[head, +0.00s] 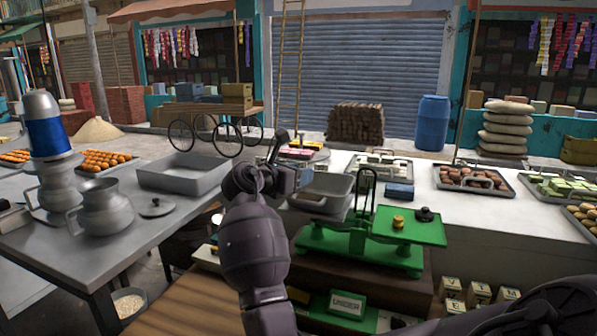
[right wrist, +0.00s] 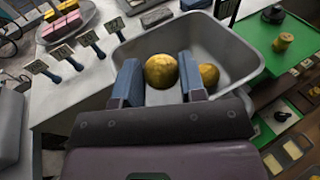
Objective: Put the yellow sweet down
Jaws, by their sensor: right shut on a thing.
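My right gripper (head: 290,178) is over the left side of the grey metal pan of the green balance scale (head: 360,250). In the right wrist view its two blue fingers (right wrist: 160,82) are shut on a round yellow sweet (right wrist: 160,70). The pan (right wrist: 235,50) lies around and below the fingers. A second yellow sweet (right wrist: 208,75) is in the pan, just right of the right finger. In the head view my arm hides the held sweet. My left gripper is not in view.
A brass weight (head: 398,222) and a dark weight (head: 424,214) stand on the scale's green plate. Metal pots (head: 104,208) and an empty grey tray (head: 185,173) are on the left table. Trays of sweets (head: 472,180) line the right counter. Small signs (right wrist: 92,40) stand left of the pan.

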